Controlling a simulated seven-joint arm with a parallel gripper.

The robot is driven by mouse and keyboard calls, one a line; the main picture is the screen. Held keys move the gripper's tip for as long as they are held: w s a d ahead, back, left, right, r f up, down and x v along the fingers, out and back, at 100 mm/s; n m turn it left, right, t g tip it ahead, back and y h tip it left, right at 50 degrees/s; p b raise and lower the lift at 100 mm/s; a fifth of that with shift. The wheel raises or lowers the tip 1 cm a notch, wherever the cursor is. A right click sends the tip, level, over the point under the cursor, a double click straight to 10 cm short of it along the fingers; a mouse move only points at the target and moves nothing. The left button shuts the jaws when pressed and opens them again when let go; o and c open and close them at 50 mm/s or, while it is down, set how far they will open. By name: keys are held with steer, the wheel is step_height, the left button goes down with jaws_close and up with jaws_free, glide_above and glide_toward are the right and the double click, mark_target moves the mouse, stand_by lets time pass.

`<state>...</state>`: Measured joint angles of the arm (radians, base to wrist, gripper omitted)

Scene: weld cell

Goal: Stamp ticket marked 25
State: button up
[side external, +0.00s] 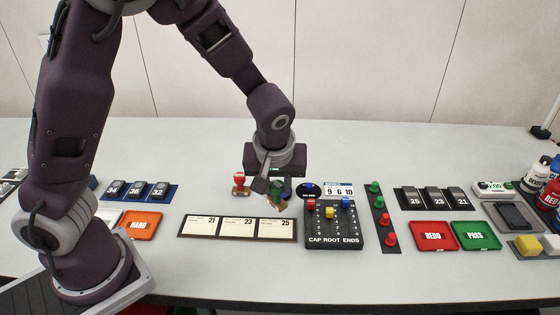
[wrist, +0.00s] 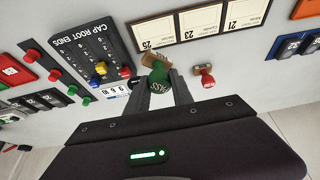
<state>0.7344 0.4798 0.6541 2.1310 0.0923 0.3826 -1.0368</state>
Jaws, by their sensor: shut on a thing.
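My gripper (side external: 272,189) is shut on a green stamp (wrist: 158,74), which has a wooden-looking lower part (wrist: 151,60). The same stamp shows in the side view (side external: 280,196), partly hidden by my fingers and tilted. It is held behind the right end of the dark ticket holder (side external: 239,240). The ticket marked 25 (side external: 276,230) is the rightmost of three in the side view, beside tickets 23 and 21. In the wrist view ticket 25 (wrist: 155,30) lies just beyond the stamp. A red stamp (side external: 240,183) stands upright to the left of my gripper.
A dark CAP ROOT ENDS board (side external: 334,225) with coloured pegs stands right of the holder. Beyond it are a peg strip (side external: 383,218), a red REDO tray (side external: 433,236) and a green PASS tray (side external: 476,235). An orange HARD tray (side external: 140,226) lies left.

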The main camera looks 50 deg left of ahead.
steer(key=shift+s+d+f, duration=0.1)
steer(key=shift+s+d, duration=0.25)
steer(key=shift+s, duration=0.25)
steer(key=shift+s+f, duration=0.1)
steer(key=shift+f, duration=2.85)
steer(key=shift+f, duration=0.6)
steer(key=shift+r, duration=3.55)
